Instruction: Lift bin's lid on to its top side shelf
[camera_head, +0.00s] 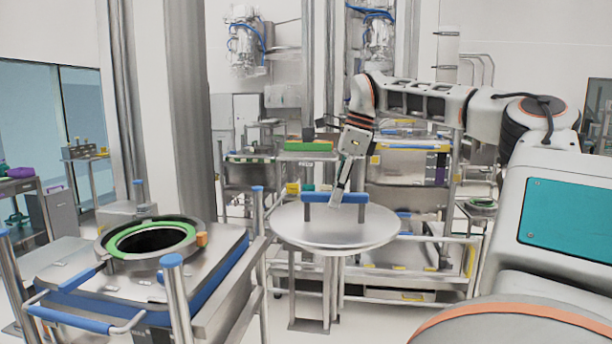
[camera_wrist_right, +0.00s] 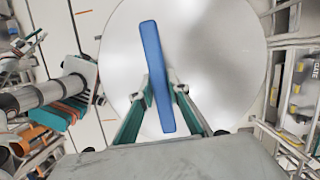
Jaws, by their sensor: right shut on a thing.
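The bin (camera_head: 215,268) stands at the left with its round mouth uncovered, framed by a green ring (camera_head: 118,243). The lid (camera_head: 298,232) is a round, shiny metal disc with a blue bar handle (camera_head: 318,197), lying level to the right of the bin. My right gripper (camera_head: 337,196) points down and is shut on the handle. In the right wrist view, the fingers (camera_wrist_right: 163,84) sit on either side of the blue handle (camera_wrist_right: 152,45), with the lid (camera_wrist_right: 225,55) behind. I cannot tell whether the lid touches the metal stand below it. My left gripper is not in view.
Blue-capped posts (camera_head: 174,290) and a blue-gripped rail (camera_head: 80,320) surround the bin's top. A tall metal column (camera_head: 188,110) rises behind it. A metal frame (camera_head: 375,280) and loaded shelves (camera_head: 410,185) stand below and behind the lid.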

